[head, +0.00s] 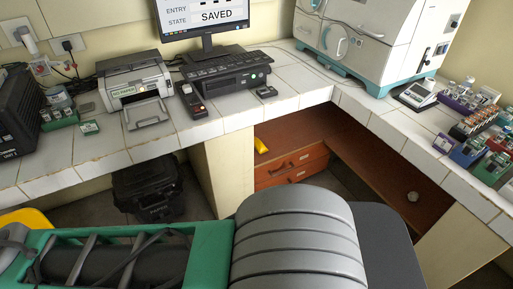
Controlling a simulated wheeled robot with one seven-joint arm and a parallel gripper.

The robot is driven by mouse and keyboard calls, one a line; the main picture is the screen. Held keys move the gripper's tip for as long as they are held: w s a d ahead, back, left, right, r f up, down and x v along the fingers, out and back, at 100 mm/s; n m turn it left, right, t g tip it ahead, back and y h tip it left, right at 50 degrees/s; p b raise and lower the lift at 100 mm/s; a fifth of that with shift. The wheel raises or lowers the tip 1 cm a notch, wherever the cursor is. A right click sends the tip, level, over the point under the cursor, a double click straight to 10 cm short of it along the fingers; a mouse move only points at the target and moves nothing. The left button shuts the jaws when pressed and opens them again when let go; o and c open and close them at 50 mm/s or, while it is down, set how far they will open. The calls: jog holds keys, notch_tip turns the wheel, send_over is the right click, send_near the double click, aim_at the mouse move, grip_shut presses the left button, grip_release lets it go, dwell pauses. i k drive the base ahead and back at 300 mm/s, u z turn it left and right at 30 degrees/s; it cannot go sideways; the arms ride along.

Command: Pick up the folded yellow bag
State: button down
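A small yellow thing (261,146) lies on the brown wooden surface under the counter, at the left end of the recess by the drawers. It may be the folded yellow bag, but it is too small to tell. A larger yellow shape (25,220) shows at the left edge, partly hidden behind my green arm link and cut off by the frame; I cannot tell what it is. My arm stretches across the bottom of the head view. My gripper is not in view.
The tiled counter (90,149) holds a printer (136,85), a monitor (205,15), a keyboard, a large white machine (375,40) and racks of vials. Below are a black case (148,190), wooden drawers (292,168) and a small round grey object (412,197).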

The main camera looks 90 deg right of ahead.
aim_at(261, 147)
jog(key=z, duration=0.05)
jog(key=k, duration=1.1)
jog(key=z, duration=2.35)
jog(key=i, duration=0.5)
jog(key=u, duration=0.4)
jog(key=k, duration=1.1)
jog(key=z, duration=0.55)
jog(key=i, duration=1.6)
jog(key=u, duration=1)
